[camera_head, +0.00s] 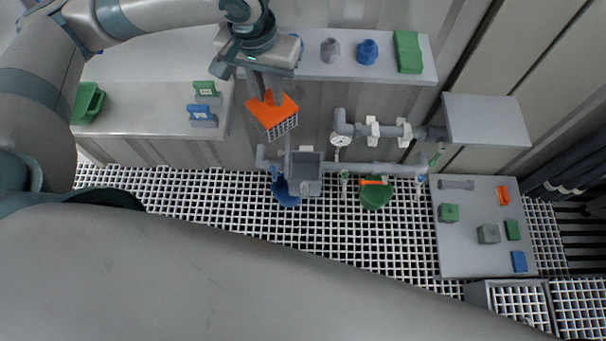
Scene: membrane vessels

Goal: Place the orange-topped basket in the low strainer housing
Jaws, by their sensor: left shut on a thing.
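The orange-topped basket (273,117) has an orange top and a pale grid body, and hangs tilted in the air. My left gripper (268,92) comes down from above and is shut on its top. The low strainer housing (305,170) is a grey open-topped square box on the pipe line. It lies below and slightly right of the basket, and the two are apart. My right gripper does not show.
A grey pipe with a round gauge (339,139) runs right of the housing. A blue bucket (287,191) and a green bucket (375,195) are beneath the pipes. A shelf (330,67) and a bench (150,115) stand behind. A grey table (465,255) holds several small parts.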

